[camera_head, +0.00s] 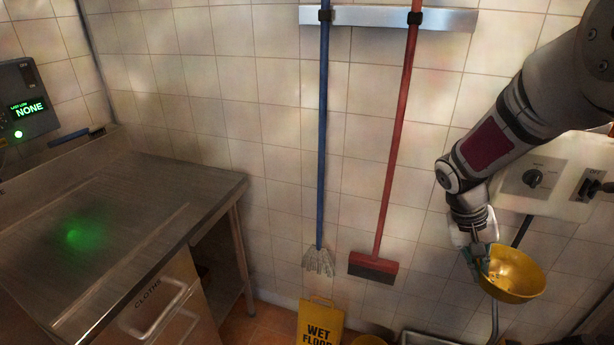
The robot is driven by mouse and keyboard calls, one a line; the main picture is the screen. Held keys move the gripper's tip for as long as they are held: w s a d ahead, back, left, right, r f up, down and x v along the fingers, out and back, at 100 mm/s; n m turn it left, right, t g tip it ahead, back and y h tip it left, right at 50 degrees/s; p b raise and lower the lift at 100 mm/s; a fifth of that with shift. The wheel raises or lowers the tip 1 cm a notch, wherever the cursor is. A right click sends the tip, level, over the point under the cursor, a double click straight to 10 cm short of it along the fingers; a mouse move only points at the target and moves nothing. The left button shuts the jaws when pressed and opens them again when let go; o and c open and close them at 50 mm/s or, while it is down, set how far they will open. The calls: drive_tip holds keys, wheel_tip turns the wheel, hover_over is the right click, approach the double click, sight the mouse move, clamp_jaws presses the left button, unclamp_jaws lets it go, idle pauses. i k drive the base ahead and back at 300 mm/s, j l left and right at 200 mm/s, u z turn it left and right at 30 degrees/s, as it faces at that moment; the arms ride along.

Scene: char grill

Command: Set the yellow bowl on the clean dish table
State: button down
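The yellow bowl (517,272) hangs in the air at the lower right, tilted, with its inside facing the camera. My gripper (481,262) is at the bowl's left rim and appears shut on it. The fingertips are small and partly hidden at the rim. A bare steel table (130,215) stands at the left, well apart from the bowl. It looks like the clean dish table, though no label naming it shows. Its top is empty apart from a green light reflection.
A blue-handled mop (322,130) and a red-handled squeegee (397,140) hang on the tiled wall between bowl and table. A yellow wet floor sign (320,322) stands below. A grey panel reading NONE (27,100) is at the upper left. A control box (545,180) is behind my arm.

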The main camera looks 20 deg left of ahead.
sight(79, 248)
drive_tip(key=i+j+u, duration=0.1)
drive_tip(key=u, duration=0.35)
drive_tip(key=i+u, duration=0.55)
drive_tip(key=u, duration=0.3)
drive_tip(key=i+l+u, duration=0.15)
drive_tip(key=u, duration=0.3)
drive_tip(key=i+l, duration=0.05)
drive_tip(key=i, duration=0.05)
